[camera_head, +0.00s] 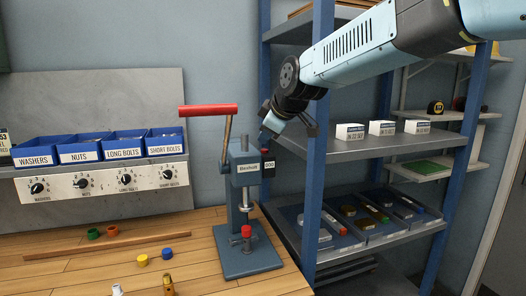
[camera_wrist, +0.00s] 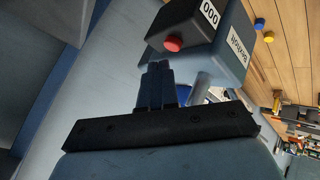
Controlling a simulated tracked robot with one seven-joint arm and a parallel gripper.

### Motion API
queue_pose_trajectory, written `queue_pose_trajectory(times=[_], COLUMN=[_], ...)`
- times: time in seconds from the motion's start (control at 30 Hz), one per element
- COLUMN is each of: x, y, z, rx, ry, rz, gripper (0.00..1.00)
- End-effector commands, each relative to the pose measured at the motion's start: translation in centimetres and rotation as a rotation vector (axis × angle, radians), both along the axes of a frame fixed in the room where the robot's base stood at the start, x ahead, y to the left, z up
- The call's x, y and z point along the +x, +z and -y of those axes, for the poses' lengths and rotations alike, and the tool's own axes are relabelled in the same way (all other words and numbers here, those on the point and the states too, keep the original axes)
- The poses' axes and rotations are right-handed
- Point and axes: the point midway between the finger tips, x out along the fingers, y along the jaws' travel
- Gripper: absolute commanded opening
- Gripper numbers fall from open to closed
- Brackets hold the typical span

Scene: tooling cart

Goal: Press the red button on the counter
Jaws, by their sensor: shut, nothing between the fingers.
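The counter (camera_wrist: 185,22) is a dark box with a white "000" label, fixed to the grey-blue arbor press (camera_head: 246,170). Its round red button (camera_wrist: 173,44) shows in the wrist view, on the face beside the label. My gripper (camera_head: 265,138) is just above the counter. In the wrist view my gripper (camera_wrist: 158,66) has its fingers together and empty, with the tips close to the button; a small gap seems to remain.
A blue shelf post (camera_head: 316,150) stands close on the right. White boxes (camera_head: 382,128) sit on the shelf. Blue bins (camera_head: 40,152) and a wooden bench (camera_head: 60,270) with coloured caps are left.

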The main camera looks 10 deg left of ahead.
Motion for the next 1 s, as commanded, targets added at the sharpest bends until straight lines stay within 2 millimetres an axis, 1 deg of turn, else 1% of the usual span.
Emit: queue_pose_trajectory(times=[0.17, 0.73, 0.83, 1.0], x=[0.0, 0.0, 0.0, 0.0], y=[0.2, 4.5, 4.9, 5.0], z=[0.0, 0.0, 0.0, 0.0], rx=[0.0, 0.0, -0.001, 0.0], ry=[0.0, 0.0, 0.001, 0.0], rz=[0.0, 0.001, 0.0, 0.0], gripper=[0.0, 0.0, 0.0, 0.0])
